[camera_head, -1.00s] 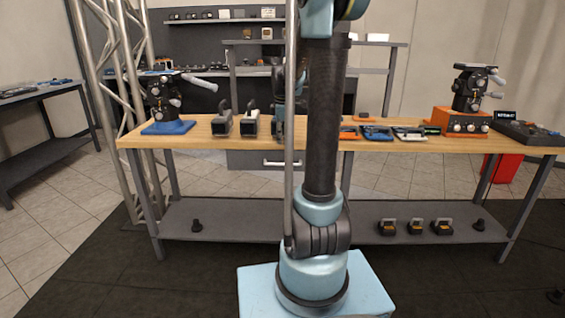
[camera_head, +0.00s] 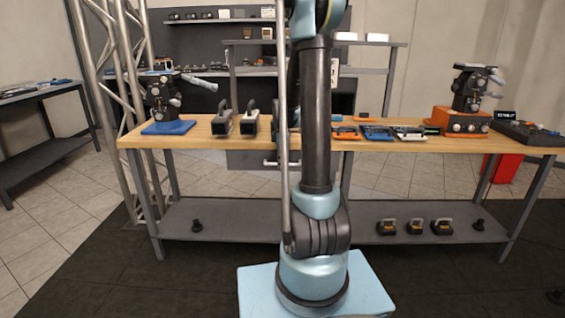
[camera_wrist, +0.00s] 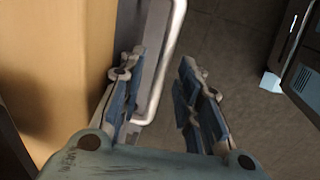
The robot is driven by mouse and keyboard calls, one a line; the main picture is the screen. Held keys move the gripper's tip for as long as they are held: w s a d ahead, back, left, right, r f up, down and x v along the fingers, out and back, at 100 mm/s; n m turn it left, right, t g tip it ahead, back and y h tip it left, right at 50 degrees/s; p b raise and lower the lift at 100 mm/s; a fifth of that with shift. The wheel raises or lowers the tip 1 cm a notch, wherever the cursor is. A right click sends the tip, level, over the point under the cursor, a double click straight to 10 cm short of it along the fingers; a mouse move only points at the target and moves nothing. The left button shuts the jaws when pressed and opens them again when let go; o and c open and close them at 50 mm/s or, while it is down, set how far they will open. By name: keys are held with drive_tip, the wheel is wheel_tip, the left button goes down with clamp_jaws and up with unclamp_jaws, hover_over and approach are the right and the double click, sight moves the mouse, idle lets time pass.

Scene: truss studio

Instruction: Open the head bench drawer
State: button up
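The head bench drawer (camera_head: 245,159) is a grey front under the wooden bench top, partly hidden behind my arm in the head view. Its pale bar handle (camera_head: 271,163) shows beside my arm. The drawer looks closed. In the wrist view, my gripper (camera_wrist: 161,62) is open, with one finger on each side of the silvery handle (camera_wrist: 166,65). The handle runs between the fingers, nearer the left one; I cannot tell whether they touch. In the head view my gripper is mostly hidden behind my arm.
The wooden bench top (camera_head: 195,136) carries two camera heads, on a blue base (camera_head: 169,128) and an orange base (camera_head: 459,121), and several small devices. A lower grey shelf (camera_head: 240,218) holds several small items. A truss (camera_head: 110,100) stands at left.

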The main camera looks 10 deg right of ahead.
clamp_jaws()
